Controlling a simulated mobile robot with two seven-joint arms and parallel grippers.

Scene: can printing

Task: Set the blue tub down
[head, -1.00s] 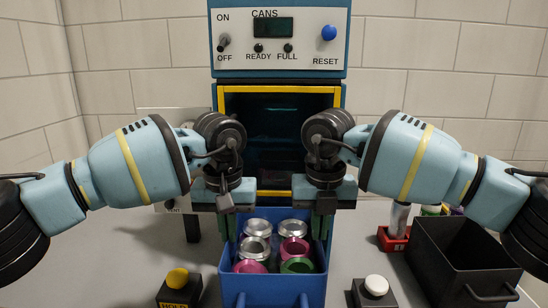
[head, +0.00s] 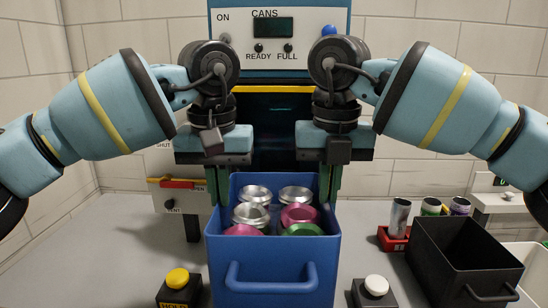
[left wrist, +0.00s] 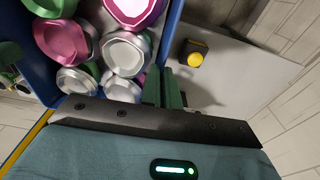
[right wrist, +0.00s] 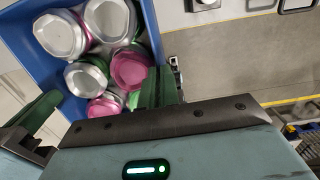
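The blue tub (head: 272,252) is in the middle of the head view, upright and held above the grey table. It holds several open cans (head: 251,214), silver, pink and green. My left gripper (head: 218,186) is shut on the tub's left wall, with one green finger on each side of it. My right gripper (head: 331,182) is shut on the right wall in the same way. Both wrist views show the cans and the gripped walls of the tub (left wrist: 174,32) (right wrist: 152,22). The tub's underside is hidden.
The can machine (head: 278,45) stands behind. Yellow (head: 178,278) and white (head: 376,285) buttons stand on the grey table (head: 140,240) at the front left and right. A black bin (head: 465,270) and red can holder (head: 392,240) are on the right.

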